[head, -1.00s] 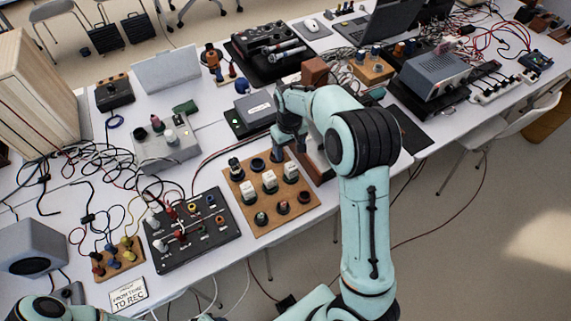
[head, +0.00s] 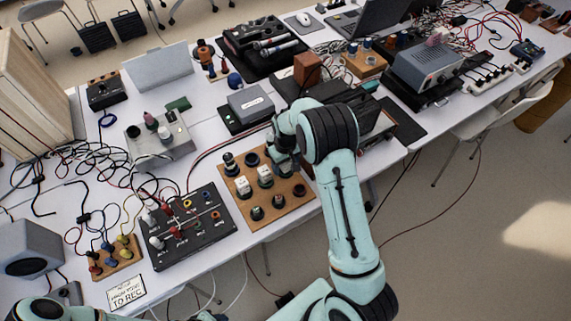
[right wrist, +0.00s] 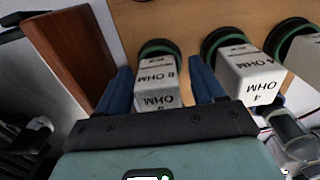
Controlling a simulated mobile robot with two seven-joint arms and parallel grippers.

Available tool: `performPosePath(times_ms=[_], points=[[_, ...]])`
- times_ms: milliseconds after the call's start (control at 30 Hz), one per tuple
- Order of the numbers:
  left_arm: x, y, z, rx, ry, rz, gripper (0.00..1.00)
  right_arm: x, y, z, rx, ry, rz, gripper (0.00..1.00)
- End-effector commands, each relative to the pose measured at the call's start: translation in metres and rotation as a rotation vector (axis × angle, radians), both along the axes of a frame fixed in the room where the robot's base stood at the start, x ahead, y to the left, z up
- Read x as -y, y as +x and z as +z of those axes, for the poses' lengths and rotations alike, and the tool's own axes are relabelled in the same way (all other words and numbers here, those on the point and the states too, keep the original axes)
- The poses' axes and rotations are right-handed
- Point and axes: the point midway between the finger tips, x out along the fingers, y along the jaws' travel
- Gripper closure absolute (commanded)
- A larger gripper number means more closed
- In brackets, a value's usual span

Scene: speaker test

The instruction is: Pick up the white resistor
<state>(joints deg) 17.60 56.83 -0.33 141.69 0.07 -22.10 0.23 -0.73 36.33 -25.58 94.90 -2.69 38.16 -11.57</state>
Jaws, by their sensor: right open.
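Several white block resistors stand upright on a wooden board (head: 262,222). Two show in the head view, a left one (head: 242,186) and a middle one (head: 264,175); the one at the right end is hidden by my gripper. In the right wrist view the white resistor marked 8 OHM (right wrist: 158,92) stands between the two blue fingers of my right gripper (right wrist: 165,80), which are open on either side of it. A resistor marked 4 OHM (right wrist: 248,72) stands just right of the fingers. My right gripper (head: 284,162) is over the board's right side. My left gripper is out of view.
Black knobs line the board's front and back, one dark knob (head: 257,213) at the front. A black panel with coloured sockets (head: 190,237) lies to the left. A brown wooden block (right wrist: 70,50) stands close to the left finger. A grey box (head: 250,103) lies behind.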

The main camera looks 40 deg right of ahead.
Motion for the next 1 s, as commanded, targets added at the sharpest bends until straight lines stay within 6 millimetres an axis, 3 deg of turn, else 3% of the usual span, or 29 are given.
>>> performPosePath(times_ms=[133, 300, 333, 733, 867, 1000], points=[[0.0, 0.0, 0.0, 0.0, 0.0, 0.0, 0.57, 0.0, 0.0, 0.0, 0.001, 0.0, 0.0, 0.32], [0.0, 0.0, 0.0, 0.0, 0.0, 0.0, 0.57, 0.0, 0.0, 0.0, 0.0, 0.0, 0.0, 0.87], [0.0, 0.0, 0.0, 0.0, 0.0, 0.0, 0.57, 0.0, 0.0, 0.0, 0.001, 0.0, 0.0, 0.89], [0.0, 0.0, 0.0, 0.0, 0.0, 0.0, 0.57, 0.0, 0.001, 0.007, 0.002, 0.0, 0.0, 0.89], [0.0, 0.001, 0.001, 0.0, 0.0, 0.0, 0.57, 0.001, 0.001, 0.021, 0.004, -0.001, 0.0, 0.89], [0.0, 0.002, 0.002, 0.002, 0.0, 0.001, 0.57, 0.0, 0.002, 0.048, 0.008, -0.001, -0.001, 0.89]])
